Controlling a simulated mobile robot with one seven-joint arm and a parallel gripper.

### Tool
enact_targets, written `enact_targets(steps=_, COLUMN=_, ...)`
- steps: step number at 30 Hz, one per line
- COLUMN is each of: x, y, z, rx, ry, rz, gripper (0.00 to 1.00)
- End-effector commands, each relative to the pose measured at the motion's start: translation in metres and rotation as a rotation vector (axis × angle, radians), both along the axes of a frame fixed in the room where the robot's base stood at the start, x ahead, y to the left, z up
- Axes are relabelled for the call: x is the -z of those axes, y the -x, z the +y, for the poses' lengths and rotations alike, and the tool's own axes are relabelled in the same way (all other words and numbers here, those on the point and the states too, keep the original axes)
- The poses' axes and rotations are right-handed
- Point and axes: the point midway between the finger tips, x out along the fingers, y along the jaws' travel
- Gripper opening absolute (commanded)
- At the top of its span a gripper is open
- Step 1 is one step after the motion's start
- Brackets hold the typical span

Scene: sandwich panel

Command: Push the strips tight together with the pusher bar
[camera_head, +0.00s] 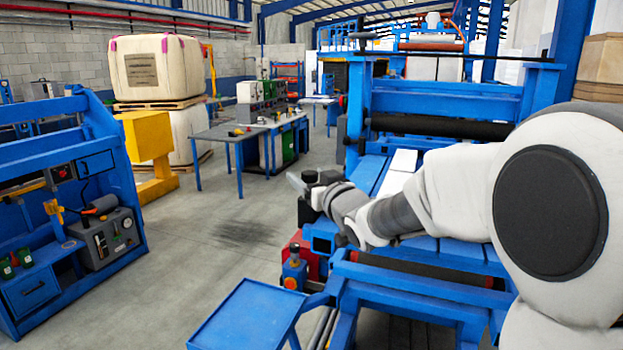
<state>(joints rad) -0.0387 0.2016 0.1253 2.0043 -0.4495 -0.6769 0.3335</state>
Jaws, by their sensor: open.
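My arm reaches in from the right, over the blue panel machine. My gripper (303,182) is small in the picture, at the machine's left edge; it is open, and I see nothing between its fingers. The strips lie side by side on the machine bed: a white strip (403,160) shows, with blue strips or slats (369,174) beside it. My arm covers much of the bed, so gaps between the strips are hard to judge. I cannot pick out the pusher bar for certain; it may be hidden behind my arm.
A dark roller (440,127) crosses the machine under a blue beam (445,98). A blue tray (246,316) sticks out at the front. A blue workstation (70,215) stands at left, a table (228,133) behind. The floor (215,235) between them is clear.

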Motion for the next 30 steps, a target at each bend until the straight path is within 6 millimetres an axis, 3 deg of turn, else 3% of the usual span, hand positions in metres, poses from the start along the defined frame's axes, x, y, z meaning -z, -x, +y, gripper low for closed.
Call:
enact_targets(steps=8, x=0.001, y=0.02, z=-0.01, rx=0.002, ry=0.0, rz=-0.001, gripper=0.74)
enact_targets(steps=30, x=-0.001, y=0.139, z=-0.065, rx=0.001, ry=0.001, rz=-0.003, gripper=0.74)
